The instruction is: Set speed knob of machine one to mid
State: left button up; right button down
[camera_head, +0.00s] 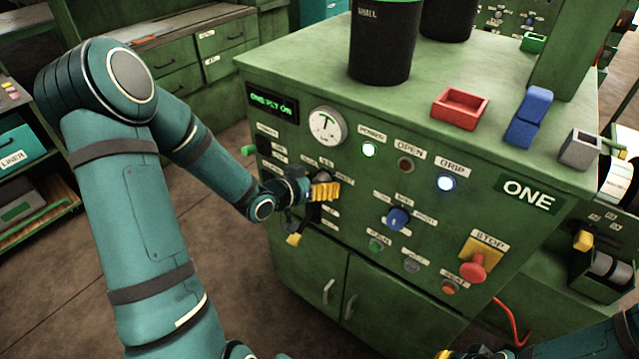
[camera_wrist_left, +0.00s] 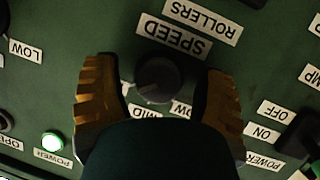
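Machine one (camera_head: 300,68) is the green cabinet with the ONE plate (camera_head: 528,195). Its speed knob (camera_wrist_left: 158,79) is dark and round, below the upside-down SPEED label (camera_wrist_left: 174,38) in the left wrist view. A MID label (camera_wrist_left: 145,111) is partly visible beside it. I cannot tell where the knob points. My left gripper (camera_head: 309,213) is at the panel, its yellow fingers apart. In the left wrist view the fingers (camera_wrist_left: 158,95) stand on either side of the knob, with gaps showing. In the head view the gripper hides the knob. A yellow piece of my right gripper (camera_head: 445,354) shows at the bottom edge.
A blue selector (camera_head: 398,219) and a red stop button (camera_head: 475,266) sit on the panel, right of my left gripper. Black cups (camera_head: 384,45), a red tray (camera_head: 460,108) and a blue block (camera_head: 529,117) stand on top.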

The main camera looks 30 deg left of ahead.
pick_arm(q)
jog(key=c, duration=1)
jog(key=shift+r+n+h+p, duration=0.15)
jog(key=shift+n+h+p, duration=0.35)
jog(key=shift+p, duration=0.6)
jog(key=n+p, duration=0.1)
jog(key=p, duration=0.1)
jog(key=shift+n+h+p, duration=0.35)
jog(key=shift+n+h, duration=0.05)
jog(key=shift+n+t+h+p, duration=0.4)
jog(key=shift+n+h+p, duration=0.2)
jog(key=shift+n+p, duration=0.3)
jog(key=shift+n+t+h+p, duration=0.3)
jog(key=shift+n+h+p, duration=0.3)
jog(key=shift+n, duration=0.7)
